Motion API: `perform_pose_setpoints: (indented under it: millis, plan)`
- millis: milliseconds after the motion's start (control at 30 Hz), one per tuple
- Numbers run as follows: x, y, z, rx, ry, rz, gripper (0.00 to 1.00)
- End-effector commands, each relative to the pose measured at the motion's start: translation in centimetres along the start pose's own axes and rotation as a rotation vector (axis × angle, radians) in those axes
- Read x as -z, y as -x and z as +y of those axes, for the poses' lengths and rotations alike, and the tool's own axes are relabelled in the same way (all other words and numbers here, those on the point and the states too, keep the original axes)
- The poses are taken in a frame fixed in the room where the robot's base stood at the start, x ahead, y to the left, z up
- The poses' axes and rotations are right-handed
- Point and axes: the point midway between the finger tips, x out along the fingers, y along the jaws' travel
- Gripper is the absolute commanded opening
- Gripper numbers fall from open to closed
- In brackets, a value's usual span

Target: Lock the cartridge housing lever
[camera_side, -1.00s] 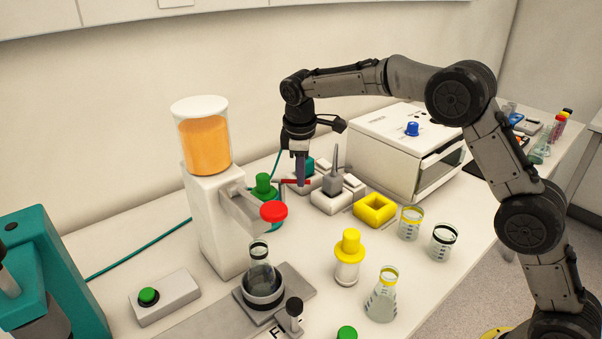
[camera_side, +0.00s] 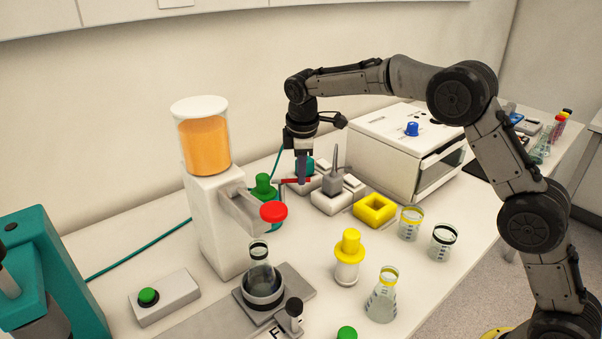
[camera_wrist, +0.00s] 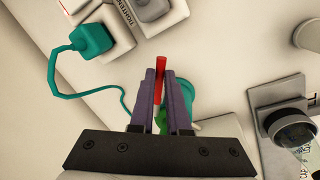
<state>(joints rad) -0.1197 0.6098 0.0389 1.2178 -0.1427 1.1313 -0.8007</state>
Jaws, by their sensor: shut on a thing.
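The cartridge housing shows in the side view as a green cap (camera_side: 263,184) over a teal body, partly hidden behind the white dispenser arm. Its lever, a thin red-ended bar (camera_side: 291,181), sticks out sideways to the right. My gripper (camera_side: 302,182) points down beside the housing with its fingers shut on the red lever. In the wrist view the red lever (camera_wrist: 160,75) runs between the two purple fingers of my gripper (camera_wrist: 159,75). Green and teal parts of the housing (camera_wrist: 187,92) show behind and beside the fingers. The lever's pivot is mostly hidden.
A juice dispenser (camera_side: 205,210) with a red knob (camera_side: 274,211) stands left of my gripper. A grey probe on a white block (camera_side: 333,180) stands close on the right. A teal plug (camera_wrist: 91,39) and cable lie nearby. A yellow holder (camera_side: 375,209) and flasks stand in front.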

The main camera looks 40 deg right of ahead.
Motion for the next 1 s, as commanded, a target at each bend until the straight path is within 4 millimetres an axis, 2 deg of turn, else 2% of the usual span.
perform_pose_setpoints:
  millis: [600,1000]
  plan:
    - [0.4,-0.3,2.6,-0.006,0.502,0.104,0.0]
    - [0.8,-0.4,3.2,-0.006,0.669,0.136,0.0]
